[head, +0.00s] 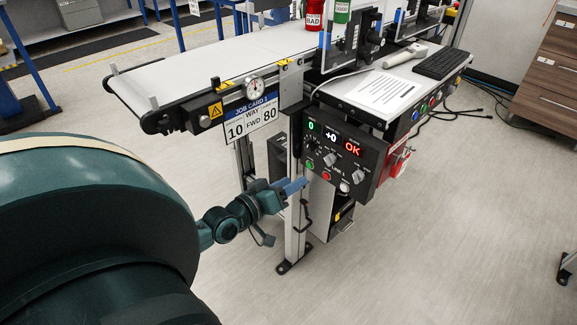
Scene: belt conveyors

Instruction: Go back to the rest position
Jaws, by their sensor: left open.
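My left gripper (292,187) reaches in from the left on its dark teal arm. Its blue fingers are open, with nothing seen between them. They are just left of the lower left corner of the black control panel (366,155), in front of the conveyor's metal leg. I cannot tell whether they touch anything. The panel shows a green 0, a white +0 and a red OK, with knobs and green, red and white buttons below. My right gripper is not in view.
The belt conveyor (190,75) stands behind the panel, with a job card (251,117) reading 10 WAY FWD 80 on its side. A sheet (385,92) and a keyboard (443,63) lie on the side shelf. Drawers (545,75) stand at right. The floor at front right is clear.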

